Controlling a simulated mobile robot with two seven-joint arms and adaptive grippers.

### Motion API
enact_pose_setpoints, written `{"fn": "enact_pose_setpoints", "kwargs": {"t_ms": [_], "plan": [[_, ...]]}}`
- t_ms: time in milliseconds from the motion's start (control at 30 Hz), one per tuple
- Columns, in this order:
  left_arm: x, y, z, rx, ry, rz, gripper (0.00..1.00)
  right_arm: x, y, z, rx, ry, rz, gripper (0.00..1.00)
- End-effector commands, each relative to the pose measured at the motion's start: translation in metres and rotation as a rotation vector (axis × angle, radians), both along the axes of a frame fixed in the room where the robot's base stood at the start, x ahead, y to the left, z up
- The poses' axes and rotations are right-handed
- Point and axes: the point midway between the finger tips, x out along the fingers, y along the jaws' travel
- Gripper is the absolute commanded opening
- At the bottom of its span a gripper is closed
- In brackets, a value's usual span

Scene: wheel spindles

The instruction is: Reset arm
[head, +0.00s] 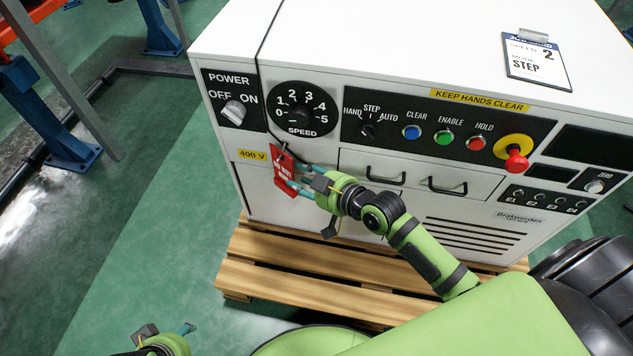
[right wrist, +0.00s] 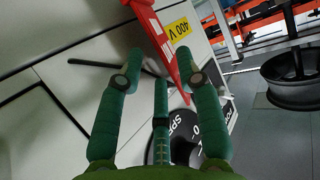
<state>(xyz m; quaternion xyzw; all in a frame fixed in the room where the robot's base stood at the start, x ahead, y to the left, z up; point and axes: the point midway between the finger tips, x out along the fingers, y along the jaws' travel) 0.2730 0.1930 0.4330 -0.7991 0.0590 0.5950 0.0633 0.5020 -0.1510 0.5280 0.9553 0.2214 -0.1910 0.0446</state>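My right gripper (head: 293,177) is in front of the white cabinet, at its left part below the speed dial. A red tag with white lettering (head: 281,165) hangs at its fingertips. In the right wrist view, the red tag (right wrist: 160,45) shows between and beyond the spread fingers of my right gripper (right wrist: 165,75). The fingers stand apart and do not close on the tag; whether one touches it I cannot tell. My left gripper (head: 170,335) is low at the bottom edge, only partly in view, away from the cabinet.
The white cabinet (head: 330,40) carries a power switch (head: 233,112), speed dial (head: 299,112), mode knob (head: 369,130), coloured buttons and a red emergency stop (head: 516,160). A clipboard (head: 537,62) lies on top. A wooden pallet (head: 290,292) is underneath.

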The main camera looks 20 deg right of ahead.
Motion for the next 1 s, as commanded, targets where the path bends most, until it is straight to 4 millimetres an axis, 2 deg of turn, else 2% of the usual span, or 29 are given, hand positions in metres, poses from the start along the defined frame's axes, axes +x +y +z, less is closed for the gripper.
{"fn": "enact_pose_setpoints", "kwargs": {"t_ms": [33,200,433,533,667,800,1000], "plan": [[0.000,0.000,0.000,0.000,0.000,0.001,0.65,-0.010,-0.005,0.004,-0.003,0.001,0.001,0.36],[0.000,0.000,0.000,0.000,0.000,0.001,0.65,-0.032,-0.015,0.014,-0.001,0.001,0.001,0.36],[0.000,0.000,0.000,0.000,0.000,0.001,0.65,-0.042,-0.020,0.020,0.001,0.001,0.001,0.36],[0.000,0.000,0.000,0.000,0.000,0.001,0.65,-0.045,-0.019,0.016,-0.003,0.016,-0.001,0.36],[0.000,0.000,0.000,0.000,0.000,0.001,0.65,-0.067,-0.013,-0.009,-0.046,0.131,-0.011,0.36],[0.000,0.000,0.000,0.000,0.000,0.001,0.65,-0.110,-0.013,-0.047,-0.128,0.344,-0.061,0.36],[0.000,0.000,0.000,0.000,0.000,0.001,0.65,-0.169,-0.025,-0.080,-0.223,0.602,-0.160,0.36]]}}
